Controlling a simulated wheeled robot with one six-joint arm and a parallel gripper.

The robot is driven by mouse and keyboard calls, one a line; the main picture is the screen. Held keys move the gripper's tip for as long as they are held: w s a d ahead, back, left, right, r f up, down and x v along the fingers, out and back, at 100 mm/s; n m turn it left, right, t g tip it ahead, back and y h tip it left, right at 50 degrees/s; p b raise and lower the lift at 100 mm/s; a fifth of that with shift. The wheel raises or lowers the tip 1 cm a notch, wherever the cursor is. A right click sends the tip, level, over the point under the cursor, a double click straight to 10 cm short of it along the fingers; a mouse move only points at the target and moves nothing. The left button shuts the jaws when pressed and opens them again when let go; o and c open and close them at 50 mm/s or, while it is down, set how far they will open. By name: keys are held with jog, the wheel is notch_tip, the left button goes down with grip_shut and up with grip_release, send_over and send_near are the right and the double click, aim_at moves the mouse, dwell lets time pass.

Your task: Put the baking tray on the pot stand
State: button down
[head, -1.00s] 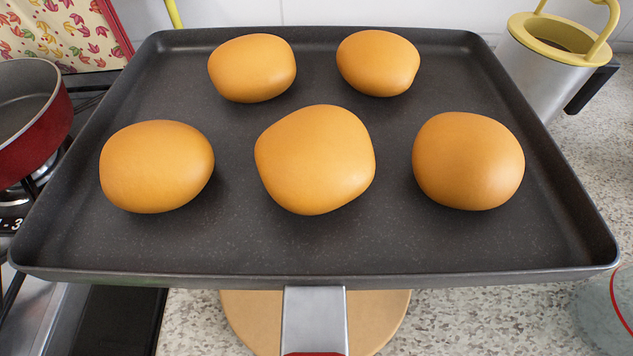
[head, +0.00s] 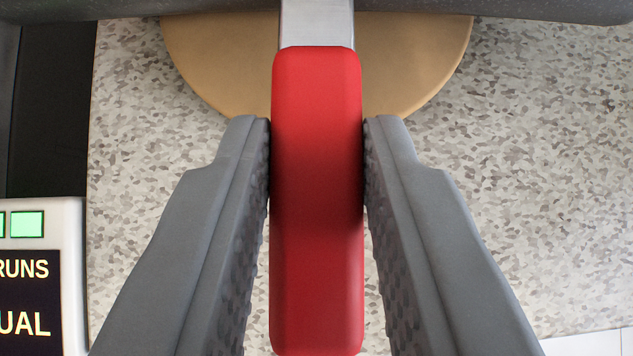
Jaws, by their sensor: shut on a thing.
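The baking tray (head: 520,8) shows only as a dark grey strip of its near edge along the top of the head view. Its metal shank (head: 317,24) runs down to a red handle (head: 316,200). My gripper (head: 316,150) is shut on that handle, with one ridged grey finger on each side of it. A round tan wooden board (head: 215,60), which may be the pot stand, lies on the counter below the handle and is partly covered by tray and handle. The tray's contents are out of view now.
The speckled stone counter (head: 540,180) is bare to the right of my gripper. At the lower left is a device with a lit display (head: 30,290). A dark panel (head: 50,110) lies at the upper left, and the counter's edge shows at the lower right.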

jog(key=shift+f, duration=1.15)
jog(key=c, duration=1.2)
grip_release()
jog(key=v, duration=1.2)
